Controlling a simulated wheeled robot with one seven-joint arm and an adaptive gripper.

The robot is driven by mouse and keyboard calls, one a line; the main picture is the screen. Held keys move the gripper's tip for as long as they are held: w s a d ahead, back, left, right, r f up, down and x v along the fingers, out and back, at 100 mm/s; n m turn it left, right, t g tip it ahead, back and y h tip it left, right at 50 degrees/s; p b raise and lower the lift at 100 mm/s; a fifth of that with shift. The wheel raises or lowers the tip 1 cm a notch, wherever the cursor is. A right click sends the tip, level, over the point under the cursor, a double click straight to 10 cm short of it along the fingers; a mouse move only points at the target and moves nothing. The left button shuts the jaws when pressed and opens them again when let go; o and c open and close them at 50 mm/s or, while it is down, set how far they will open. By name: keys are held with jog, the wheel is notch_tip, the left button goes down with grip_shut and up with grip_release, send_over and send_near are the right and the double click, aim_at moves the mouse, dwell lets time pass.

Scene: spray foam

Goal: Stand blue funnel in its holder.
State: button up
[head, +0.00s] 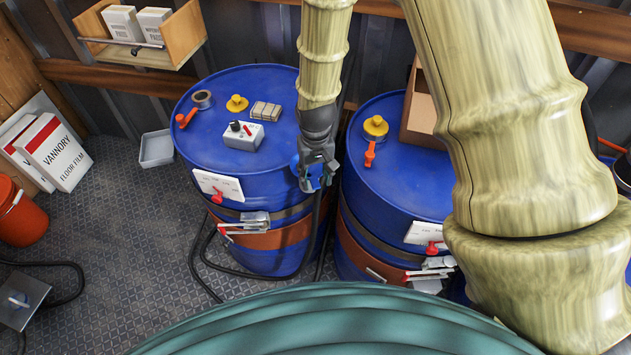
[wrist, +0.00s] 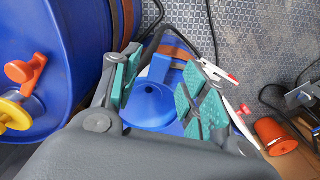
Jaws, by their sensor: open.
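The blue funnel (wrist: 150,104) shows in the wrist view between the two teal-padded fingers of my gripper (wrist: 164,78). Its wide cone and small central opening face the camera. The fingers are apart, and I cannot tell whether either touches the funnel. In the head view my gripper (head: 318,182) points down at the right edge of the left blue drum (head: 222,95), by the gap between two drums. The funnel is hard to separate from the gripper there. I cannot make out the holder or whether the funnel sits in it.
The right blue drum (head: 385,185) stands close beside my gripper, with a yellow cap (head: 375,127) and an orange valve handle (head: 370,153) on top. A grey control box (head: 243,136) sits on the left drum. A black hose (head: 205,262) lies on the floor.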

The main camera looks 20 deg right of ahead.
notch_tip(320, 180, up, 7)
dwell(0.4)
jog(key=shift+r, duration=0.1)
jog(key=shift+s, duration=0.1)
dwell(0.4)
